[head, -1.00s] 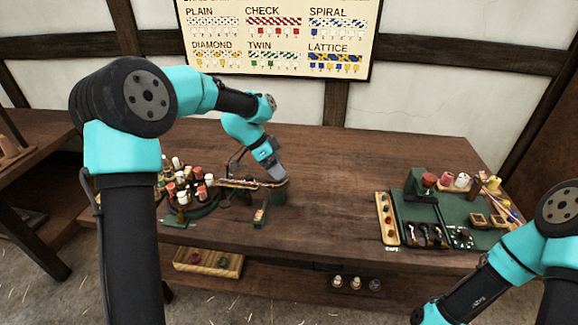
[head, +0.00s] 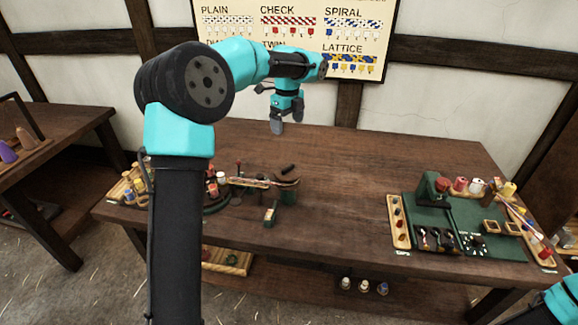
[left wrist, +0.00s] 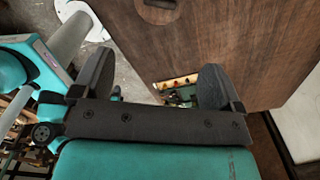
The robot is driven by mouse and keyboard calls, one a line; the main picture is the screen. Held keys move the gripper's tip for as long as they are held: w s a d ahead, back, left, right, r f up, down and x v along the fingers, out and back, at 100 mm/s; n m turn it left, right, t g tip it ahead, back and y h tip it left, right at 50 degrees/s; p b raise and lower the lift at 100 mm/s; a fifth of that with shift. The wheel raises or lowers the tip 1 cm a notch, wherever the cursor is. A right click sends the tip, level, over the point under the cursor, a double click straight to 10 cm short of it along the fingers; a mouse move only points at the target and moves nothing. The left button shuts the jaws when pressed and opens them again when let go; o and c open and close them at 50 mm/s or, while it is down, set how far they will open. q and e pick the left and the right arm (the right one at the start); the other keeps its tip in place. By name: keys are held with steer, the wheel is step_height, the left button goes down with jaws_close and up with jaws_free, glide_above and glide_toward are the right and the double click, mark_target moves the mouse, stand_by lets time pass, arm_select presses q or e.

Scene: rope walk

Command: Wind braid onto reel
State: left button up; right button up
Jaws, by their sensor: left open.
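The braid (head: 249,183) runs as a thin multicoloured strand from the bobbin stand to the reel at the middle-left of the table. The reel (head: 286,184) is a brown piece on a green stand, with a dark handle on top. My left gripper (head: 277,127) is open and empty, above the table behind the reel and apart from it. In the left wrist view its two dark fingers (left wrist: 155,90) stand wide apart with nothing between them. My right gripper is out of view; only part of that arm shows at the lower right corner.
Bobbins (head: 213,184) stand on the left, partly hidden behind my left arm. A green work mat (head: 480,230) with trays and spools lies on the right. A pattern board (head: 290,35) hangs on the wall. The table's middle is clear.

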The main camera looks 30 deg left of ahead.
mark_target(288, 167)
arm_select(q)
step_height(288, 167, down, 17)
steer(key=shift+f, duration=0.15)
stand_by(0.5)
steer(key=shift+c, duration=0.4)
steer(key=c, duration=0.9)
steer(key=shift+o, duration=0.2)
steer(key=shift+n, duration=0.4)
